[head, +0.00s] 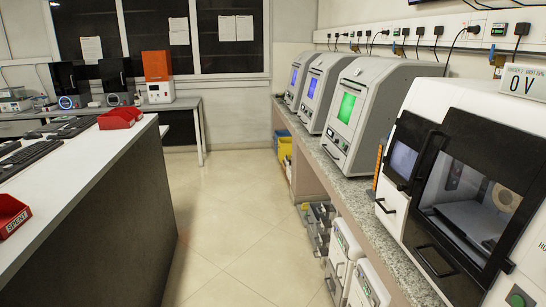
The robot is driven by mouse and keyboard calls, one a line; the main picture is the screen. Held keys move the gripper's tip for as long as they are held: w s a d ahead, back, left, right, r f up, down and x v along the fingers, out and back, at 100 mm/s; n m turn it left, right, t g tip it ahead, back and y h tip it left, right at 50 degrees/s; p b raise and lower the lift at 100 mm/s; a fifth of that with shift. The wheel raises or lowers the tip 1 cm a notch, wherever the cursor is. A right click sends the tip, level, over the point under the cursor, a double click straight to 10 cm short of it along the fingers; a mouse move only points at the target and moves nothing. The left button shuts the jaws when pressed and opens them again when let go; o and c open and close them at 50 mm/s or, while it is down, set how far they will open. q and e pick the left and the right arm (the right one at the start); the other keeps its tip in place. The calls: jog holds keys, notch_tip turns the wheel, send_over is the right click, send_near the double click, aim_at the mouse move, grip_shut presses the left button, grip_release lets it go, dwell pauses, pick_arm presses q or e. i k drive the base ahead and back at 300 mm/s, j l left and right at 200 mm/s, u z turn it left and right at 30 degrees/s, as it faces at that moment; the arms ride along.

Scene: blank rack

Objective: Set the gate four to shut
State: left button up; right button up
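No part that I can read as gate four shows in the head view. The nearest candidates by look are on the white machine (448,150) at the right, which has a large black-framed window door (483,195) with a black handle (434,262). A smaller black-framed door (404,158) sits to its left, with a handle (385,206) below it. Both look closed. A sign reading "0 V" (523,82) stands on top, its smaller text hard to read. Neither of my grippers is in view.
Grey machines with lit screens (347,108) line the right counter (352,190), with drawers (318,225) below. A left bench (85,185) holds keyboards and a red bin (12,214) marked "SPENT". The tiled floor (235,210) between is clear.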

aim_at(324, 238)
jog(key=i+j, duration=0.1)
jog(key=i, duration=0.45)
jog(key=i+j+z, duration=0.1)
jog(key=i, duration=0.5)
jog(key=i+j, duration=0.15)
jog(key=i, duration=0.4)
jog(key=i+j+z, duration=0.1)
jog(key=i, duration=0.5)
